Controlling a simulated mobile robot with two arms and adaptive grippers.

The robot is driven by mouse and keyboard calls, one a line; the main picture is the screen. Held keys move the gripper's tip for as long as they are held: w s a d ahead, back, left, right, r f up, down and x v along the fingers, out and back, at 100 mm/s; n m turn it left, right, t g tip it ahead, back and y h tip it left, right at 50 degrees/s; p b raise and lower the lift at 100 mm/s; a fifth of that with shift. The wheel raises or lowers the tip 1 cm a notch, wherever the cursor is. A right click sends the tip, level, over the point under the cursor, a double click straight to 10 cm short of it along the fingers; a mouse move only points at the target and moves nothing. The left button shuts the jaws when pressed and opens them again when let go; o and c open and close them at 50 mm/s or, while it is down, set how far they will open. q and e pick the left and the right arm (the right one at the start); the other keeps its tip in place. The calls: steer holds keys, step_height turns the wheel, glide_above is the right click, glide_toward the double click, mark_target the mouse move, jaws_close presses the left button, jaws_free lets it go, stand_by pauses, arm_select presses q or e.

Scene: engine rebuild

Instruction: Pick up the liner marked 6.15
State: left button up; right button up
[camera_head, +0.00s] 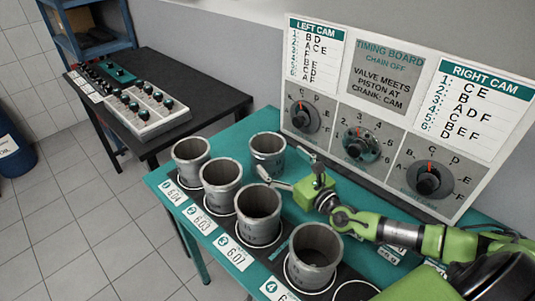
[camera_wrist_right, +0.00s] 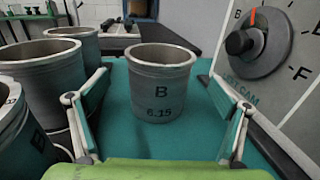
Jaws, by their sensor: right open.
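The liner marked B 6.15 (camera_wrist_right: 160,82) is a grey metal cylinder standing upright on the teal table, straight ahead in the right wrist view. In the head view this liner (camera_head: 268,153) stands at the table's back edge, apart from the front row. My right gripper (camera_head: 284,163) is open, with its fingers pointing at the liner. In the wrist view my right gripper's fingers (camera_wrist_right: 170,92) are spread wide on either side of the liner's near side, with nothing between them. My left gripper is not in view.
Several other liners stand in a row along the front, such as one at the number 3 label (camera_head: 257,215). The timing board (camera_head: 355,85) with dials rises close behind my right gripper.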

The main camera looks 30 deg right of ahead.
mark_target(267, 149)
steer(key=shift+w+a+f+p, duration=0.1)
steer(key=shift+w+a+p, duration=0.1)
steer(key=shift+w, duration=0.75)
steer(key=shift+w+a+p, duration=0.1)
steer(key=shift+w+p, duration=0.15)
steer(key=shift+w, duration=0.65)
steer(key=shift+w+a+f+p, duration=0.1)
steer(key=shift+w+p, duration=0.1)
steer(key=shift+w, duration=0.75)
steer(key=shift+r, duration=0.1)
steer(key=shift+c, duration=0.2)
steer(key=c, duration=1.5)
